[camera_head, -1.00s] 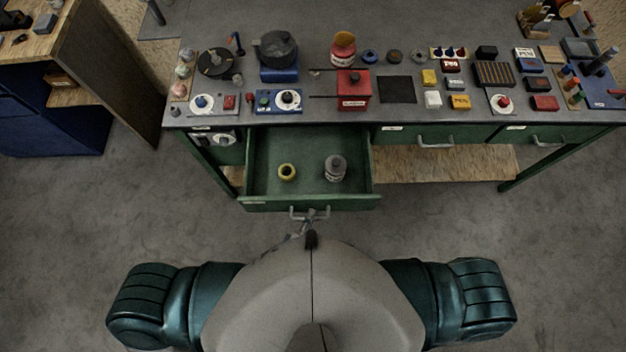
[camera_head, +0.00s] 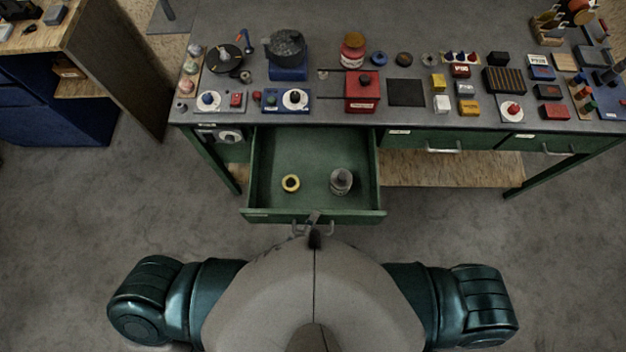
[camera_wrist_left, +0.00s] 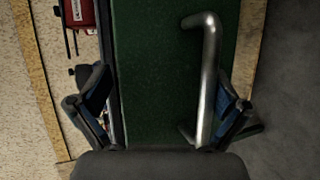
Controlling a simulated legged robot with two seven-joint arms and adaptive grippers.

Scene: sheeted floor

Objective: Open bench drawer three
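A green bench drawer (camera_head: 312,215) stands well open toward me, left of the bench's middle. Inside it lie a yellow ring (camera_head: 290,183) and a grey lidded jar (camera_head: 341,181). Its metal handle (camera_head: 328,228) is partly hidden behind my left gripper (camera_head: 314,220) and body. In the left wrist view the handle (camera_wrist_left: 208,80) runs between the spread fingers of my left gripper (camera_wrist_left: 162,105), nearer the right finger. The fingers are apart, not closed on the bar; I cannot tell whether either touches it. The drawer's number cannot be read. My right gripper is out of view.
The bench top (camera_head: 300,28) is crowded with small devices and blocks, including a red box (camera_head: 362,92). Two shut drawers (camera_head: 440,141) lie to the right above a wooden shelf (camera_head: 450,170). A blue cabinet (camera_head: 50,100) stands at left. Bare floor surrounds me.

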